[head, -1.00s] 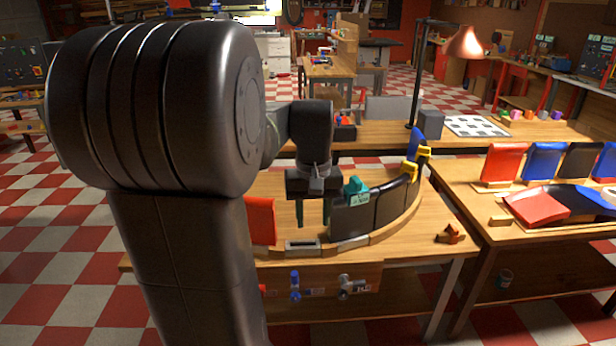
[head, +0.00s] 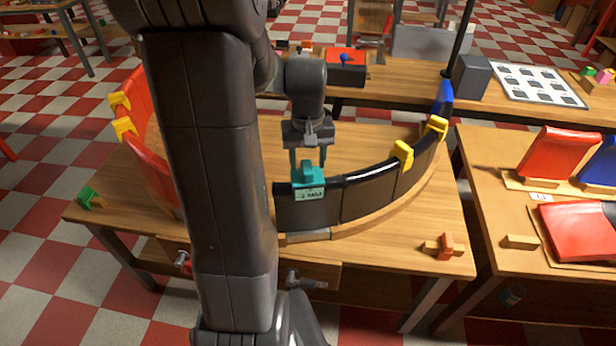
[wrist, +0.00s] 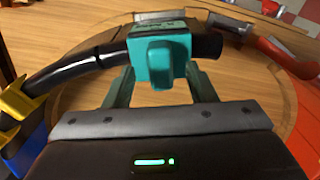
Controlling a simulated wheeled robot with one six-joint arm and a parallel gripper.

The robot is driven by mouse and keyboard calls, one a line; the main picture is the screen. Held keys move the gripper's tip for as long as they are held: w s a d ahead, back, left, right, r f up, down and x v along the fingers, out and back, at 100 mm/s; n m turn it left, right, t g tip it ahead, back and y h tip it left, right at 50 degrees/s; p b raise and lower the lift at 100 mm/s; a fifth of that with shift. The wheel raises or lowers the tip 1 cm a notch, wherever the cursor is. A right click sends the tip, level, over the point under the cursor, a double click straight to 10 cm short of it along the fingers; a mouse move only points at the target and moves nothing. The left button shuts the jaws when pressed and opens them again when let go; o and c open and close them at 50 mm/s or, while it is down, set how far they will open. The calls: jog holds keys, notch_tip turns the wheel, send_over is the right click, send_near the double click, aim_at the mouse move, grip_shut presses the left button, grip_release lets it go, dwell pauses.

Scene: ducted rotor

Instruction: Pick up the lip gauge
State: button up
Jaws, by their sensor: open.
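The lip gauge is a teal block with a raised handle (head: 308,175) and a pale label reading "2 MM". It sits on the top edge of the black curved wall (head: 370,190), at that wall's left end. My gripper (head: 308,158) is open, pointing down right at the gauge. In the wrist view, the teal handle (wrist: 160,62) stands between my two spread fingers (wrist: 160,85), with gaps visible on both sides. Whether a finger touches it cannot be told.
Yellow clips (head: 403,154) grip the black wall to the right. A red curved wall (head: 150,165) with yellow clips stands on the left, partly behind my arm. The bench inside the ring is clear.

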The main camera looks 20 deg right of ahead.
jog(key=shift+d+f, duration=0.1)
jog(key=shift+f, duration=1.25)
jog(key=shift+c, duration=0.4)
grip_shut()
jog(key=shift+r, duration=0.1)
notch_tip(320, 180, up, 9)
jog(key=shift+r+b, duration=0.1)
jog(key=shift+b, duration=0.2)
notch_tip(320, 180, up, 6)
jog(key=p, duration=0.4)
